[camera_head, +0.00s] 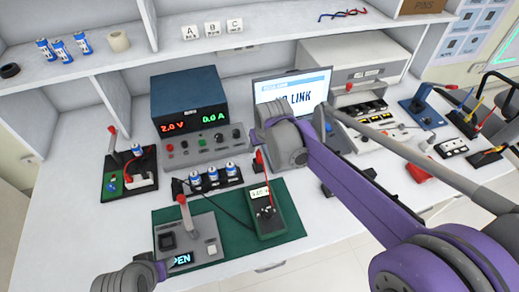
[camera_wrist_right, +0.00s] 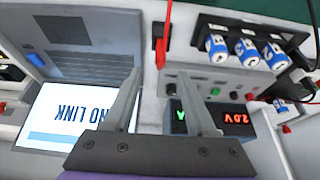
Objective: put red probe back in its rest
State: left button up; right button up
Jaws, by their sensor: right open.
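A slim red probe (camera_head: 258,161) stands upright just behind the green handheld meter (camera_head: 264,208); I cannot tell what supports its foot. In the right wrist view the red probe (camera_wrist_right: 161,42) is above the gap between my fingers, apart from them. My right gripper (camera_wrist_right: 158,82) is open and empty, with the bench panel behind it. In the head view its fingers are hidden behind my grey wrist. No rest for the probe can be told for sure. Of my left arm only a grey part shows at the bottom left; its gripper is out of view.
A battery holder (camera_head: 209,184) with blue cells sits left of the probe, and a power supply (camera_head: 189,103) stands behind it. A screen (camera_head: 291,90) reading NO LINK is close to my right arm. A lever fixture (camera_head: 193,240) stands on the green mat (camera_head: 288,219). The front left bench is clear.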

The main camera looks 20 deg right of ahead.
jog(key=shift+v, duration=1.6)
jog(key=shift+w, duration=0.1)
jog(key=s+d+p, duration=0.1)
jog(key=s+p, duration=0.1)
jog(key=s, duration=0.9)
jog(key=s+d+f+p, duration=0.1)
jog(key=s+p, duration=0.1)
jog(key=s, duration=1)
jog(key=shift+d+f+t+p, duration=0.25)
jog(key=shift+d+t+p, duration=0.05)
jog(key=shift+d+t, duration=0.1)
